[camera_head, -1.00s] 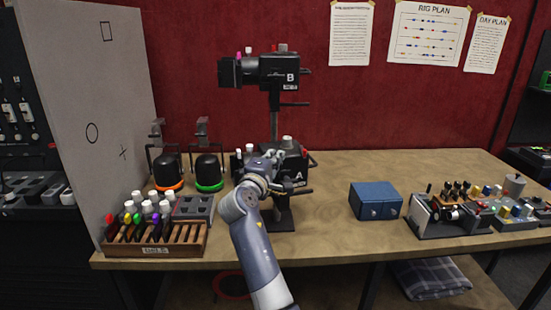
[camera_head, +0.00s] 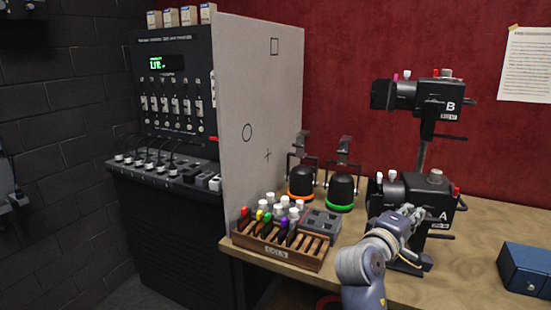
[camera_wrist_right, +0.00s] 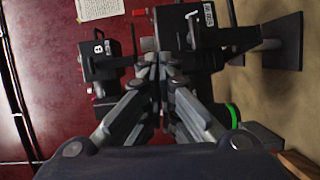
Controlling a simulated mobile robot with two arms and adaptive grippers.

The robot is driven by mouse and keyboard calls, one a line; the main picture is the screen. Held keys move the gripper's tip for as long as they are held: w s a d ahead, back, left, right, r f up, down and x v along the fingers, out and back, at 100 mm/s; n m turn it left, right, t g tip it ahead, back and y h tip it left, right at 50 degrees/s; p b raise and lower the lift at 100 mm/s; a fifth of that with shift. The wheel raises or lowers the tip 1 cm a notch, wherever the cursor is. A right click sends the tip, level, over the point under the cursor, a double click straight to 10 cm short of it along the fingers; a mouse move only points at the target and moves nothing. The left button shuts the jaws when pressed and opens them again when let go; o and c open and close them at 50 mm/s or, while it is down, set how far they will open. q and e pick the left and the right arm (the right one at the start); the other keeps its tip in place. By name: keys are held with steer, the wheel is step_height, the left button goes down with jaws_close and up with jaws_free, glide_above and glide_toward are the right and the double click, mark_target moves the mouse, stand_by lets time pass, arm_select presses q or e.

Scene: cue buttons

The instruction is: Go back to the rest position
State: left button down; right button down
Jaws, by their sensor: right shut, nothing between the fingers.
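My right gripper (camera_head: 414,217) is shut and empty, in front of the lower black lamp-like unit marked A (camera_head: 412,190). In the right wrist view, its closed fingertips (camera_wrist_right: 158,64) point toward the units, with unit A (camera_wrist_right: 192,35) close ahead and the unit marked B (camera_wrist_right: 106,62) to the left. I cannot tell if the fingertips touch unit A. Unit B (camera_head: 425,98) stands above A on the same post, with small coloured buttons on top. My left gripper is in neither view.
A wooden rack (camera_head: 278,252) of coloured markers stands left on the workbench (camera_head: 460,270), by a grey upright panel (camera_head: 262,80). Two black domes (camera_head: 341,190) stand behind. A blue box (camera_head: 527,268) sits right. A black control cabinet (camera_head: 175,90) stands beyond the panel.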

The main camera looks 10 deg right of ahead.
steer(key=s+a+f+m+g+y, duration=0.1)
steer(key=s+a+f+y, duration=0.15)
steer(key=s+f, duration=0.4)
steer(key=s+a+f+m+g+y, duration=0.1)
steer(key=s+f+y, duration=0.2)
steer(key=f, duration=0.7)
steer(key=s+a+f+m+y, duration=0.15)
steer(key=s+f, duration=0.25)
steer(key=f, duration=0.4)
steer(key=s+a+f+m+g+y, duration=0.1)
steer(key=s+a+f+g+y, duration=0.35)
steer(key=s, duration=0.65)
steer(key=s+a+f+m+g+y, duration=0.1)
steer(key=s+a+f+y, duration=0.2)
steer(key=s+a+f, duration=0.5)
steer(key=s+d+f+g, duration=0.1)
steer(key=s+f, duration=0.2)
steer(key=f, duration=2)
steer(key=s+d+f+g, duration=0.1)
steer(key=s+d+f, duration=0.2)
steer(key=s+f, duration=1.3)
steer(key=shift+s+d+f+n+h, duration=0.2)
steer(key=shift+s+n+h, duration=0.15)
steer(key=shift+s, duration=0.15)
